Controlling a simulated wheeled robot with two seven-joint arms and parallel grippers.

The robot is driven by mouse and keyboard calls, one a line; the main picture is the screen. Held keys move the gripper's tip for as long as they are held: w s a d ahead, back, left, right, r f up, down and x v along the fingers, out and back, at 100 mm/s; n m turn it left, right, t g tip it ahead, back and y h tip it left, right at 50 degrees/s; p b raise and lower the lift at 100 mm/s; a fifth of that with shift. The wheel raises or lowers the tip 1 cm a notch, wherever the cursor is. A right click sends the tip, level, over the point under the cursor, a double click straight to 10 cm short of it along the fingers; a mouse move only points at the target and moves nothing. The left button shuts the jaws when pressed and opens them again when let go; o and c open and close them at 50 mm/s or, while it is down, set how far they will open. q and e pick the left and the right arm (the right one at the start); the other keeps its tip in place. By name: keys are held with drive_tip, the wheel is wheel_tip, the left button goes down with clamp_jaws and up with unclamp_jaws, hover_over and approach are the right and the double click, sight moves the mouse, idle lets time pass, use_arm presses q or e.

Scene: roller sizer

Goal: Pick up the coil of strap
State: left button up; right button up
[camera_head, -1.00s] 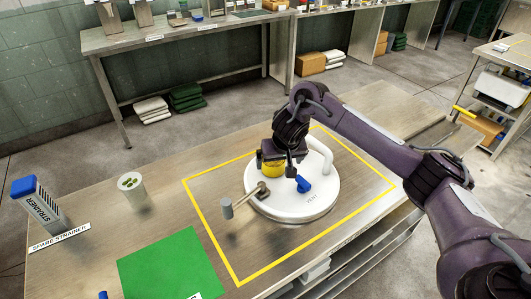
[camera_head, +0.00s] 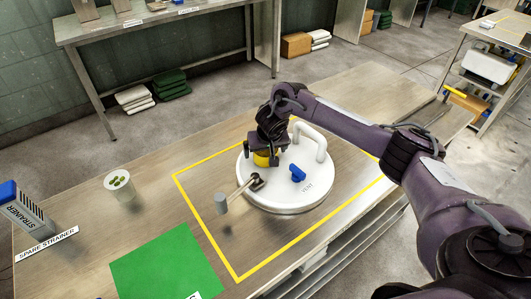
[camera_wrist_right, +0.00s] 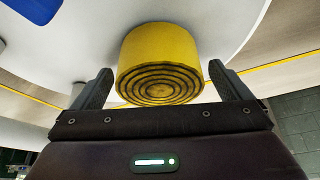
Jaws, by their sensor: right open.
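The coil of strap (camera_wrist_right: 160,62) is a yellow roll with dark spiral edges. In the wrist view it stands between the two open fingers of my right gripper (camera_wrist_right: 158,88), with gaps at both sides. In the head view the yellow coil (camera_head: 264,159) sits on the white round lid (camera_head: 290,200), near its back left edge. My right gripper (camera_head: 264,150) is over it and partly hides it. My left gripper is not in view.
The lid carries a blue knob (camera_head: 298,174), a white bent pipe (camera_head: 318,135) and a lever with a grey end (camera_head: 221,203). A yellow outline (camera_head: 205,229) surrounds it. A green mat (camera_head: 168,266), a cup (camera_head: 119,185) and a strainer box (camera_head: 25,212) stand to the left.

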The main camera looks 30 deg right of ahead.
drive_tip(key=c, duration=1)
drive_tip(key=shift+r, duration=0.1)
drive_tip(key=shift+c, duration=0.5)
drive_tip(key=shift+r, duration=0.1)
